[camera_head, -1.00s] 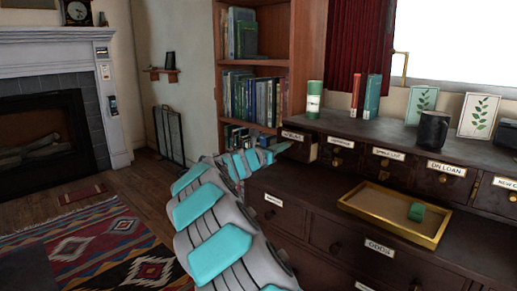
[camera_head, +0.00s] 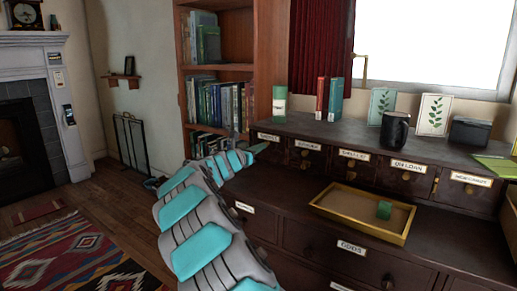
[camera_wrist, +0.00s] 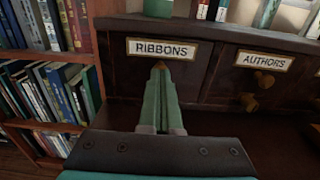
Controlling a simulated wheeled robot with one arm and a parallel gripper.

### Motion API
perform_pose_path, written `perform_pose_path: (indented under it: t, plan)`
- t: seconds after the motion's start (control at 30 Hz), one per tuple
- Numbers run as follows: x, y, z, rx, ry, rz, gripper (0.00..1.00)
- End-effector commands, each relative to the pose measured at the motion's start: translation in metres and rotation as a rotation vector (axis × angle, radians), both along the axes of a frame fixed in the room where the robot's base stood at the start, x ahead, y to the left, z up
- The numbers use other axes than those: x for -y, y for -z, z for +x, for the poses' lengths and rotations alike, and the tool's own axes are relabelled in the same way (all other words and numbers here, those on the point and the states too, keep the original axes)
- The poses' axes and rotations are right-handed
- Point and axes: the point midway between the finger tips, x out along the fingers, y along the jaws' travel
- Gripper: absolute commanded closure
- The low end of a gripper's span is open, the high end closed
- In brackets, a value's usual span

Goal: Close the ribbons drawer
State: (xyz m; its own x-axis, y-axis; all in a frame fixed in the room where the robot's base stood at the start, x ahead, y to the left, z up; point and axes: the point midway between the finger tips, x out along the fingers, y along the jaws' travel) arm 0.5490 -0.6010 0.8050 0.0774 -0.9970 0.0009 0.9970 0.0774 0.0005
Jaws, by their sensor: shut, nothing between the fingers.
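The ribbons drawer is the leftmost small drawer in the dark cabinet's upper row. Its RIBBONS label (camera_wrist: 161,49) faces the wrist camera, and its front (camera_wrist: 205,75) looks about level with the AUTHORS drawer (camera_wrist: 265,85) beside it. In the head view the ribbons drawer (camera_head: 268,137) sits behind my gripper's tip. My gripper (camera_wrist: 160,66) is shut and empty, its green fingers pointing at the drawer front just below the label. The fingers hide the drawer's knob. Whether the tips touch the front, I cannot tell. My gripper (camera_head: 260,148) also shows in the head view.
A gold-rimmed tray (camera_head: 325,209) with a small green block (camera_head: 384,209) lies on the lower ledge. A bookcase (camera_head: 262,50) stands left of the cabinet.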

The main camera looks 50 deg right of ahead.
Motion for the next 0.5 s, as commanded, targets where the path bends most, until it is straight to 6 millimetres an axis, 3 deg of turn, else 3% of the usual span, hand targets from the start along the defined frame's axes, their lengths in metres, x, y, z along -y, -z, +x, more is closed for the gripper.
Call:
perform_pose_path:
  t: [0.17, 0.5]
  plan:
    - [-0.014, -0.005, 0.001, 0.001, -0.005, -0.006, 1.00]
    - [-0.088, -0.002, -0.003, -0.002, -0.005, -0.005, 1.00]
